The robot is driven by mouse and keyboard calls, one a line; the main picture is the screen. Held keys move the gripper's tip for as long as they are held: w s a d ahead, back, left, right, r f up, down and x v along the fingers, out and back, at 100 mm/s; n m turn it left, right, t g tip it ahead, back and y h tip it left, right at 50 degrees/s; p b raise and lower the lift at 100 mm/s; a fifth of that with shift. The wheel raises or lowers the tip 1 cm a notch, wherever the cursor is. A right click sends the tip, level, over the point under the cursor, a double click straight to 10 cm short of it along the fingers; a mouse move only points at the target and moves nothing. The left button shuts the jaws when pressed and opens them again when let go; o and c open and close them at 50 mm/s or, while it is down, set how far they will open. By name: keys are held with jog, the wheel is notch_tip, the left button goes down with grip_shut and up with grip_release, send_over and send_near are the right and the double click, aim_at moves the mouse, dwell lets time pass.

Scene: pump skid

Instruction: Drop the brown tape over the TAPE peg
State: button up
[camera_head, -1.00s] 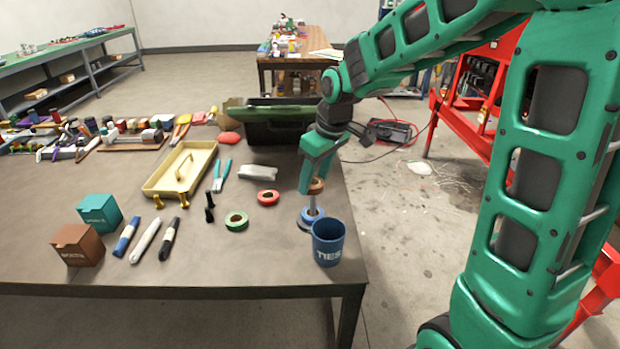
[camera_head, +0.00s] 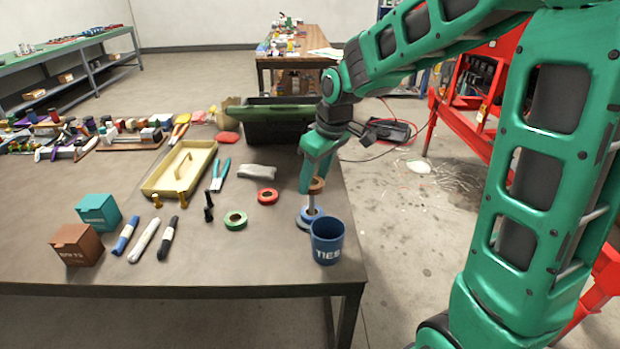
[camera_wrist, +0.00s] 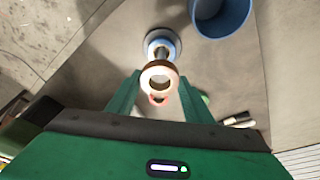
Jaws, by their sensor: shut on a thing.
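The brown tape also shows between the fingers in the wrist view (camera_wrist: 147,76). The peg's shaft shows below the tape. A blue tape (camera_head: 305,219) lies around the foot of the peg. I cannot tell whether the peg's tip is inside the brown tape's hole.
A blue TIES cup (camera_head: 327,242) stands close in front of the peg. A red tape (camera_head: 267,196) and a green tape (camera_head: 235,220) lie to the left. Beyond are a grey block (camera_head: 258,172), blue-handled pliers (camera_head: 220,174) and a yellow tray (camera_head: 150,186). The table's right edge is near.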

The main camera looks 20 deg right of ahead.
jog(key=shift+f, duration=0.35)
jog(key=o, duration=1)
jog(key=shift+r, duration=0.1)
jog(key=v, duration=1)
jog(key=shift+r, duration=0.3)
jog(key=shift+s+d, duration=0.1)
